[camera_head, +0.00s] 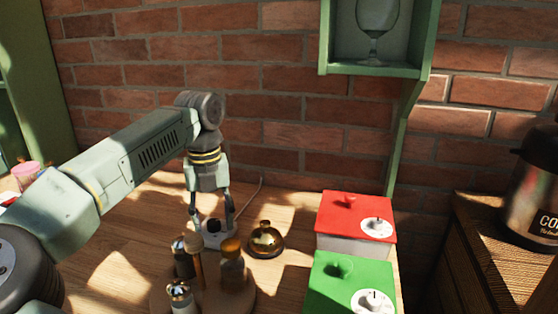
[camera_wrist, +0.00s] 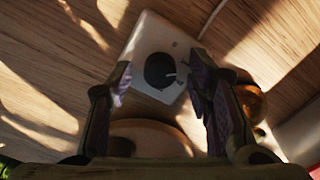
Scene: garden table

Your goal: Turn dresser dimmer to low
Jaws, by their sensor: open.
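The dimmer is a white box (camera_wrist: 143,42) with a round black knob (camera_wrist: 159,70) on the wooden table top. A pale pointer mark shows on the knob's right side in the wrist view. In the head view the dimmer's black knob (camera_head: 213,225) shows between my fingers, and its white body is partly hidden. My gripper (camera_head: 211,222) points down over the dimmer. In the wrist view my gripper (camera_wrist: 160,88) is open, with one finger on each side of the knob. I cannot tell whether a finger touches it.
A brass bell (camera_head: 266,240) stands close right of the dimmer. A round wooden tray (camera_head: 240,300) with several shakers and bottles stands in front. A red-topped box (camera_head: 352,215) and a green-topped box (camera_head: 345,285) stand at right. A brick wall (camera_head: 290,110) rises behind.

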